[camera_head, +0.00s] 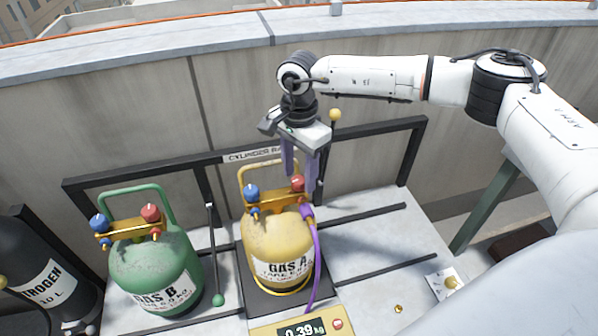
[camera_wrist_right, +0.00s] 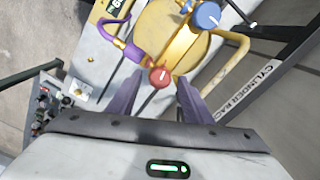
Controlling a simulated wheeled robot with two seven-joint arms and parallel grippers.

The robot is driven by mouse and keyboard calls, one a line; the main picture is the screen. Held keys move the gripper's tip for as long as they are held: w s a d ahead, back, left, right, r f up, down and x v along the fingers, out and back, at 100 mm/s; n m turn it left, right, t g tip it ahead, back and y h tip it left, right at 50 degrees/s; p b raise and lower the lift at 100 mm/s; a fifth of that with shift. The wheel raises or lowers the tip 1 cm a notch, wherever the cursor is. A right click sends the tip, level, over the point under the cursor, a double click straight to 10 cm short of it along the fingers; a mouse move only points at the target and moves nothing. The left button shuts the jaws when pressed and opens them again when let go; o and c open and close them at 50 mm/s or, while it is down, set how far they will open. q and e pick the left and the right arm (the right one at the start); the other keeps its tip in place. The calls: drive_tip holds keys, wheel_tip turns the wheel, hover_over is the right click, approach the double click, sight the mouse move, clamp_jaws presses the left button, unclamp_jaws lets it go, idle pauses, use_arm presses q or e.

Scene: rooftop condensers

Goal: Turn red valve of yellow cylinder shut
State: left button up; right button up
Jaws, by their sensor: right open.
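The yellow cylinder (camera_head: 278,243), labelled GAS A, stands upright on a dark scale. Its red valve (camera_head: 297,184) is on the right of its top and its blue valve (camera_head: 251,192) on the left. A purple hose (camera_head: 316,250) runs down from its right side. My right gripper (camera_head: 300,172) is open above and behind the red valve. In the right wrist view the red valve (camera_wrist_right: 160,76) lies just beyond and between the two purple fingers (camera_wrist_right: 155,95); I cannot tell if they touch it. My left gripper is not in view.
A green cylinder (camera_head: 155,262) labelled GAS B stands to the left, with its own red and blue valves. A black nitrogen cylinder (camera_head: 45,270) is at far left. The black rack rail (camera_head: 377,138) runs behind. The scale display (camera_head: 300,329) is in front.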

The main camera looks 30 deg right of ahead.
drive_tip(key=shift+f, duration=0.4)
drive_tip(key=c, duration=1.1)
drive_tip(key=shift+o, duration=0.2)
